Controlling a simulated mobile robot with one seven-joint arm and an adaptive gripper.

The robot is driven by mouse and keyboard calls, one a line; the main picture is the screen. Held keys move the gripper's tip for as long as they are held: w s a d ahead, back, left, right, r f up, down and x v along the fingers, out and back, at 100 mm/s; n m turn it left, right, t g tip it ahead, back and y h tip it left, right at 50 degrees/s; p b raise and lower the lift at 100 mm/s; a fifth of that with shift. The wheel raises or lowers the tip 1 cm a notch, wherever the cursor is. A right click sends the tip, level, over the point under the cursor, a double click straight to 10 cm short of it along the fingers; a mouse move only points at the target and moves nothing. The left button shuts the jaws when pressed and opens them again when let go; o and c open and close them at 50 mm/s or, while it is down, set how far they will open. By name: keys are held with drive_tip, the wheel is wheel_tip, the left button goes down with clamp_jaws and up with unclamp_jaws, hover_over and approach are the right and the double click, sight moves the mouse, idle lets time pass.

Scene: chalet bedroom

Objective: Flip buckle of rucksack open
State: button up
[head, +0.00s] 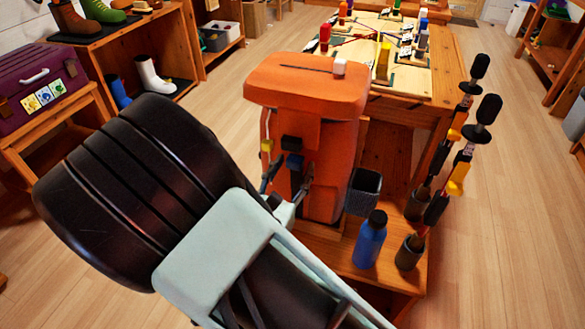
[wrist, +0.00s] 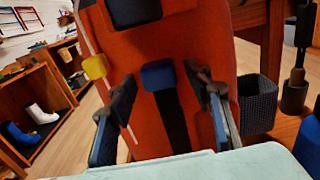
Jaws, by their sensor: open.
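The orange rucksack (head: 335,165) stands upright on a low wooden shelf, its lid on top. A blue block (wrist: 159,75), which looks like the buckle, sits at the top of a black strap (wrist: 173,122) on its front. The blue block also shows in the head view (head: 294,160). A black block (wrist: 134,12) is above it and a yellow block (wrist: 95,67) is to its left. My gripper (wrist: 162,88) is open, with one finger on each side of the blue block and strap. I cannot tell whether either finger touches the rucksack.
A dark basket (head: 363,192), a blue bottle (head: 370,240) and ski poles in holders (head: 409,252) stand close on the right of the rucksack. A table with a board game (head: 405,60) is behind it. Open floor lies to the left.

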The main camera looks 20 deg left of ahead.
drive_tip(key=s, duration=1.2)
drive_tip(key=shift+a, duration=0.45)
